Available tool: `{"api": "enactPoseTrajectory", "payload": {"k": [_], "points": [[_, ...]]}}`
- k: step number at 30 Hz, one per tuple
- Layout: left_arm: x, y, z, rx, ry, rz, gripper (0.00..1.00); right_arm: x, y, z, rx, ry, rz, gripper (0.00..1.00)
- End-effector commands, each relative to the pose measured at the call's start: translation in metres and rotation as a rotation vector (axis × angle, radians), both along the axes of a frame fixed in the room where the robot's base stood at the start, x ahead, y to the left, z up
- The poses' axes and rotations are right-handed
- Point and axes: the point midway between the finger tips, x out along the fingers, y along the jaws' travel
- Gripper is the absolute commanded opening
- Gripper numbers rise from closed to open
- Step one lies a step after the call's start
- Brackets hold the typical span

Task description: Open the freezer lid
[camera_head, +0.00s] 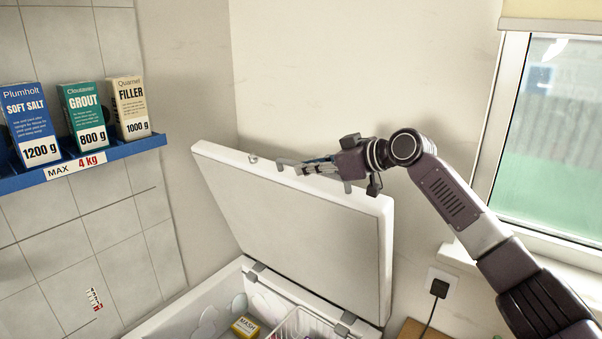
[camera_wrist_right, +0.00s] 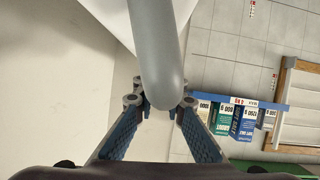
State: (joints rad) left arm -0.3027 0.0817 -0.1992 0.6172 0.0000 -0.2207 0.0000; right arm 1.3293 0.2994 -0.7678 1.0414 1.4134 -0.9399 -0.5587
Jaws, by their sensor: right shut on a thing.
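The white freezer lid (camera_head: 290,220) stands raised and tilted up on its hinges above the freezer body (camera_head: 190,310) in the head view. My right gripper (camera_head: 285,165) is at the lid's upper edge, shut on the grey lid handle. In the right wrist view the rounded grey handle (camera_wrist_right: 160,60) runs between the fingers of the right gripper (camera_wrist_right: 160,103). The freezer's inside shows below the lid, with a yellow box (camera_head: 245,326) and a white wire basket (camera_head: 305,325). My left gripper is not in view.
A blue shelf (camera_head: 110,152) on the left wall holds blue, green and beige boxes. A window (camera_head: 560,130) is at the right. A socket with a black plug (camera_head: 439,288) is on the wall right of the lid.

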Motion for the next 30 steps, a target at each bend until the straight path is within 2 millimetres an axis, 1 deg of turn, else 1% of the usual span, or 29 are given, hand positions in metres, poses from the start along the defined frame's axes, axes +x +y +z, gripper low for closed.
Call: {"api": "enactPoseTrajectory", "payload": {"k": [1,12,13,15,30], "points": [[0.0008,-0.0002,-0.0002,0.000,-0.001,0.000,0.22,0.0016,-0.0038,-0.0065,-0.007,0.011,-0.005,0.00],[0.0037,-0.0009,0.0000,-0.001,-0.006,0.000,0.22,0.0019,-0.0046,-0.0080,-0.009,0.014,-0.005,0.00],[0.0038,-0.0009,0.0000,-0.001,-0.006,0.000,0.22,0.0018,-0.0046,-0.0081,-0.010,0.015,-0.005,0.12],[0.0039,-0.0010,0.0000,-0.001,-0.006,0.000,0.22,0.0017,-0.0044,-0.0078,-0.009,0.014,-0.005,0.19],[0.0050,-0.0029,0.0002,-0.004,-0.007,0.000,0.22,0.0011,-0.0021,-0.0022,-0.002,0.006,-0.001,0.19]]}}
